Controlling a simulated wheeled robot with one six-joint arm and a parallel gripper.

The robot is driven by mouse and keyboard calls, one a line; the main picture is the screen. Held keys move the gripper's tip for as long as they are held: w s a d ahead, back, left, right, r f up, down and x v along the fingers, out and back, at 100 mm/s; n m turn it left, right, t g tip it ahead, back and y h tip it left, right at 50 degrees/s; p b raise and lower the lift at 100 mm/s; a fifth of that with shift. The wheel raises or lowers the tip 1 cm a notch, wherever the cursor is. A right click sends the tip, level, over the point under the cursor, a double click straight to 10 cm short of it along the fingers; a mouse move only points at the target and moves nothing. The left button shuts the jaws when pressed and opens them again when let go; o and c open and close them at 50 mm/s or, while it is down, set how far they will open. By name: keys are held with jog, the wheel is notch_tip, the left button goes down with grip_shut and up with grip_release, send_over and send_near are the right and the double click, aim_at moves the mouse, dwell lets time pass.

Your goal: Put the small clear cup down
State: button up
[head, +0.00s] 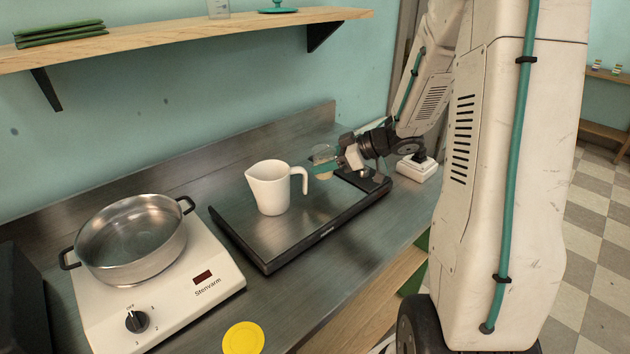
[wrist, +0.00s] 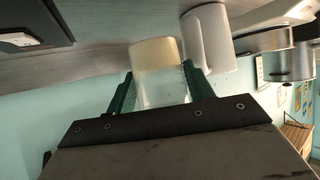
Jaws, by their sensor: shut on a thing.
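My gripper (wrist: 156,80) is shut on the small clear cup (wrist: 160,88), its green fingers on either side of the cup's wall. The cup holds something pale yellow in its base part. In the head view the cup (head: 323,154) shows beside my gripper (head: 325,167), near the back of the dark flat tray-like platform (head: 310,241). I cannot tell whether its base touches a surface. The white jug (head: 268,190) stands upright on the platform, left of the cup, and also shows close beside it in the wrist view (wrist: 206,40).
A steel pot (head: 133,238) sits on the white hot plate (head: 165,290) to the left. A yellow disc (head: 243,338) lies at the counter's front. A small white box (head: 417,168) stands right of my gripper. A wooden shelf (head: 180,42) is above. The platform's front right is clear.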

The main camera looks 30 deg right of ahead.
aim_at(326, 178)
jog(key=shift+s+d+f, duration=0.1)
jog(key=shift+f, duration=2.55)
jog(key=shift+f, duration=0.1)
jog(key=o, duration=1.1)
jog(key=shift+c, duration=0.2)
